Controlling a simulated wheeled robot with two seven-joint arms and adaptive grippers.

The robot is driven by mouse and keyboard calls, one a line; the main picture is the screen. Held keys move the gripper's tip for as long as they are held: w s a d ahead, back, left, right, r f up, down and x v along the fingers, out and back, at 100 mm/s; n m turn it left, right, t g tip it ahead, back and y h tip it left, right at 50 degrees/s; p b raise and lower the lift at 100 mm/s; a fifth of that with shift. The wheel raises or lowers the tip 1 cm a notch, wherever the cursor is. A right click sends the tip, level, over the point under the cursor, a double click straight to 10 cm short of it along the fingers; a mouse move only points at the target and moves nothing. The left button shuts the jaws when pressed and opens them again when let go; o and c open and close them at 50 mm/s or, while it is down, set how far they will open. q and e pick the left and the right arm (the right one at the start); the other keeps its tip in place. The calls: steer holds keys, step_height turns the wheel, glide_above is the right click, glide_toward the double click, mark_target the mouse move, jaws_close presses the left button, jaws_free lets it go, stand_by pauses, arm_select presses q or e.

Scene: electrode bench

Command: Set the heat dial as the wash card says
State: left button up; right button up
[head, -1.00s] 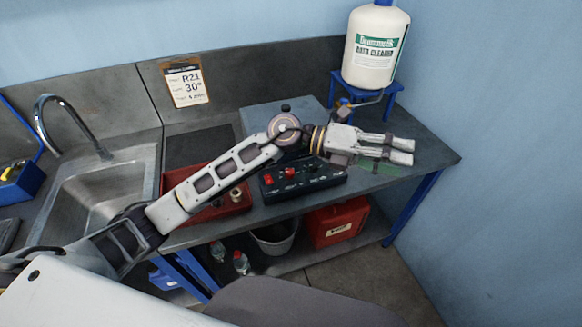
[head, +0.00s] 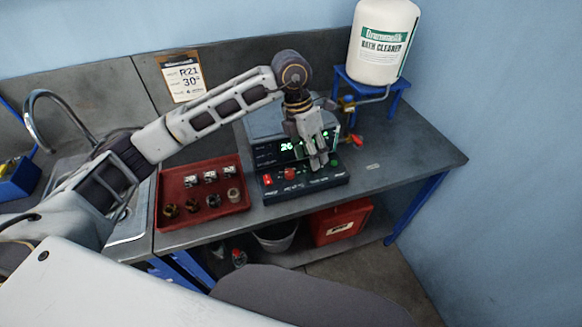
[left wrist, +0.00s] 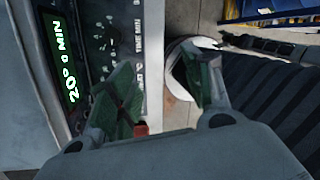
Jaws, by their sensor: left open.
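The wash card (head: 183,76) hangs on the back panel and reads R21 and 30°, with a smaller line too fine to read. The bath unit (head: 262,128) stands on the bench, with a black control panel (head: 328,184) in front. Its lit green display (left wrist: 65,55) shows 20 and a MIN field in the left wrist view. A dark dial (left wrist: 107,34) with tick marks shows beside the TIME MIN lettering. My left gripper (head: 320,163) points down over the panel, open and empty, and hides part of it. I cannot make out the heat dial clearly. My right gripper is out of view.
A red tray (head: 172,217) with several small parts sits left of the panel. A white cleaner bottle (head: 383,42) stands on a blue stand (head: 399,88) at the back right. A red box (head: 341,222) is on the shelf below.

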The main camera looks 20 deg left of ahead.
mark_target(290, 172)
arm_select(q)
steer(key=w+a+r+n+y, duration=0.1)
steer(key=w+a+y, duration=0.1)
steer(key=a, duration=0.4)
steer(key=shift+w+a+r+y, duration=0.15)
steer(key=shift+w+a+y, duration=0.25)
steer(key=shift+y, duration=0.1)
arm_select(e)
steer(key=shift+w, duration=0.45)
arm_select(q)
steer(key=shift+d, duration=0.1)
steer(key=shift+f+p, duration=1.3)
steer(key=shift+f, duration=5.6)
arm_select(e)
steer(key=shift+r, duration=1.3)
arm_select(q)
steer(key=c, duration=1.1)
